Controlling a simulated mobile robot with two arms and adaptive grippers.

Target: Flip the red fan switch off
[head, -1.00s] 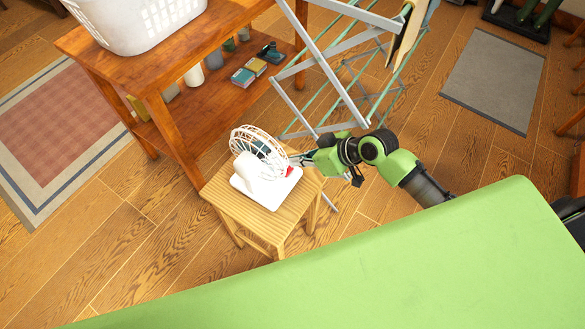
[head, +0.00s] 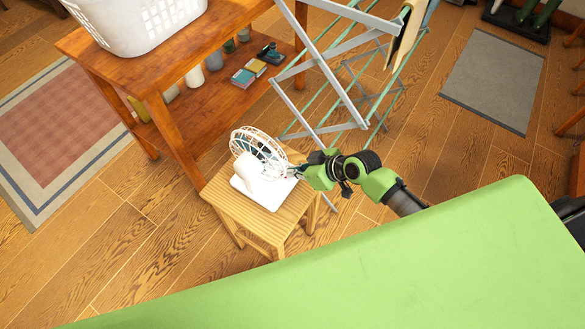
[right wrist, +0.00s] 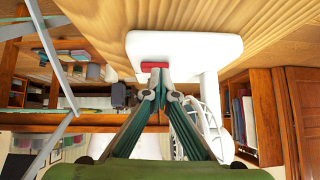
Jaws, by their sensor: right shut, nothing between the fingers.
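The white fan (head: 251,170) with a round cage stands on a small slatted wooden stool (head: 235,205). The red switch (right wrist: 153,64) sits on the fan's white base (right wrist: 200,48), in the upper middle of the right wrist view. In the head view the switch does not show clearly behind my gripper. My right gripper (head: 296,171) is at the right side of the fan base. It is shut and empty, and its tips, also in the right wrist view (right wrist: 155,76), are right by the switch; I cannot tell whether they touch it. My left gripper is not in view.
A grey drying rack (head: 335,75) stands close behind my right arm. A wooden shelf table (head: 160,65) with a white basket (head: 140,22) is behind the stool. A red rug (head: 60,120) lies at the left. The floor right of the stool is open.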

